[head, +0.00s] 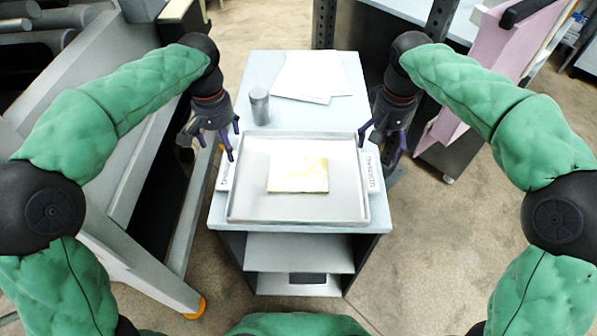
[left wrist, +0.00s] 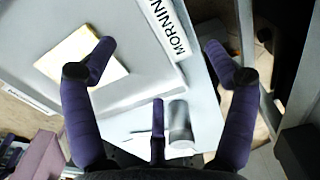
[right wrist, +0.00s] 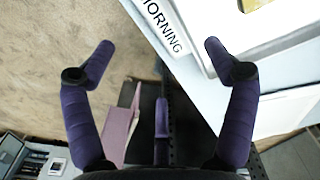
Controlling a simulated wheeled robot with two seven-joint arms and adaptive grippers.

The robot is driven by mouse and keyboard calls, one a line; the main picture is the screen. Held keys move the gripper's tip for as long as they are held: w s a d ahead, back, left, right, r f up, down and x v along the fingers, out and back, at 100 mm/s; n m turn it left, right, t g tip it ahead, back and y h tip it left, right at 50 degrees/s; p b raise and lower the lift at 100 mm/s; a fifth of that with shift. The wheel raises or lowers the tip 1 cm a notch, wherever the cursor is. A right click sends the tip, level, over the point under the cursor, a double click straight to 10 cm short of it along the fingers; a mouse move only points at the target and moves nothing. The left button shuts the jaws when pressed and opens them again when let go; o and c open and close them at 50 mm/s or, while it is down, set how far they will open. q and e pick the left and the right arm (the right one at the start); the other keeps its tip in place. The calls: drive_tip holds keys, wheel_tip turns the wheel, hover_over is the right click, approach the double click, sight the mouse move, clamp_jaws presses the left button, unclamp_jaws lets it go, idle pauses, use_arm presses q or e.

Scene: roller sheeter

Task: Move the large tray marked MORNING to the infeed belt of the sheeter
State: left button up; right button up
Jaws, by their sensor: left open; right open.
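The large grey tray (head: 250,213) lies flat on a small table, with MORNING labels on its left and right sides. A pale, yellowish slab (head: 298,176) lies in it. My left gripper (head: 211,147) is open above the tray's left edge; the left wrist view shows the left label (left wrist: 168,28) beyond its spread fingers. My right gripper (head: 380,149) is open above the right edge, and the right wrist view shows the right label (right wrist: 163,27) between its fingers. Neither gripper visibly holds anything. A long grey machine (head: 110,190), apparently the sheeter, stands at left; I cannot tell which part is the infeed belt.
The table (head: 350,100) also holds a grey cylinder (head: 260,106) and white sheets (head: 308,77) behind the tray. Open shelves (head: 300,254) are below. A pink panel (head: 487,65) stands at the right. Bare floor lies between table and machine.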

sight(231, 168)
use_arm(q)
wheel_tip(231, 168, down, 10)
drive_tip(key=shift+f, duration=0.15)
use_arm(e)
wheel_tip(231, 168, down, 10)
drive_tip(key=shift+f, duration=0.15)
use_arm(q)
clamp_jaws()
use_arm(e)
clamp_jaws()
